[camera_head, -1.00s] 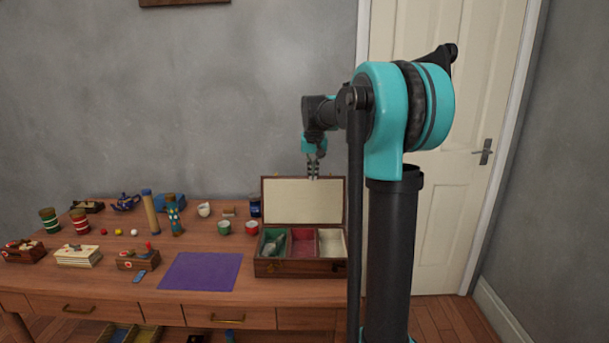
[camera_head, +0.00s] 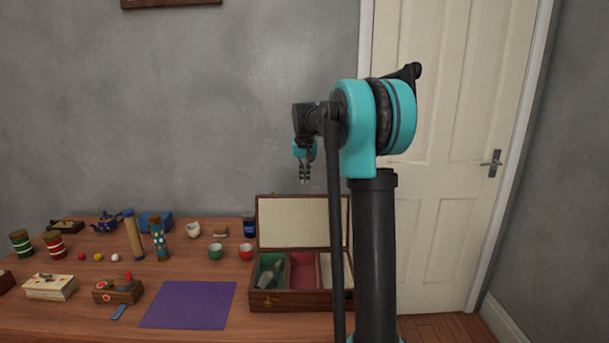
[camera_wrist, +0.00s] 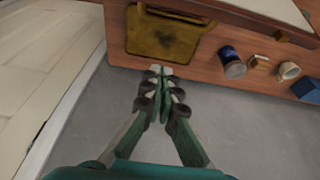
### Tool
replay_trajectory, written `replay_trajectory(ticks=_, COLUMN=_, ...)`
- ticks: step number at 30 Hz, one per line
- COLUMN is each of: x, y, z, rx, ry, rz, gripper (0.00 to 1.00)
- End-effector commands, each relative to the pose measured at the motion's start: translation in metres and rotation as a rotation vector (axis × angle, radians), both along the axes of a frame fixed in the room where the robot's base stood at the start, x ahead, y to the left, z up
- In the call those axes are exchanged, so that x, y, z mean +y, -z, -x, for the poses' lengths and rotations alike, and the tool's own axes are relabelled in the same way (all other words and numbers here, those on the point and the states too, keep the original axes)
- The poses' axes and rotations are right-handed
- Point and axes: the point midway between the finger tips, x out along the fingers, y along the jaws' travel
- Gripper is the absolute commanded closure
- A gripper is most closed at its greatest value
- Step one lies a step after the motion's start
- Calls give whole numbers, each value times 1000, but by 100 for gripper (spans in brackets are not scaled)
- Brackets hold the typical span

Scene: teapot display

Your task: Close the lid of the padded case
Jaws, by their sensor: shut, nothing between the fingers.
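The padded case (camera_head: 290,300) is a wooden box with green, red and cream compartments, standing at the right of the table. Its lid (camera_head: 295,222) stands open at the back, its pale padded inside facing me. My arm's column hides part of the case's right side. My gripper (camera_head: 304,180) points down a little above the lid's top edge in the head view, apart from it. In the wrist view my gripper (camera_wrist: 160,74) is shut and empty, over the table's back edge. A pale panel with a wooden edge (camera_wrist: 262,10) there appears to be the lid.
A purple cloth (camera_head: 188,304) lies in front. A yellow-brown flat thing (camera_wrist: 165,38) lies near the table's back edge. The grey wall (camera_head: 200,110) is behind.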

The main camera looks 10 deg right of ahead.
Motion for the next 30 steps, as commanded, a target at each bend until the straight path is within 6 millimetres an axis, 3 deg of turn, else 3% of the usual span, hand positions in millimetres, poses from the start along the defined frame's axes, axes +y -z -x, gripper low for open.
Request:
replay_trajectory(ticks=10, x=-4, y=61, z=-18, rx=0, ry=0, rz=0, gripper=100)
replay_trajectory(ticks=19, x=3, y=56, z=17, rx=-1, ry=0, rz=0, gripper=100)
replay_trajectory(ticks=30, x=5, y=56, z=23, rx=-1, ry=0, rz=0, gripper=100)
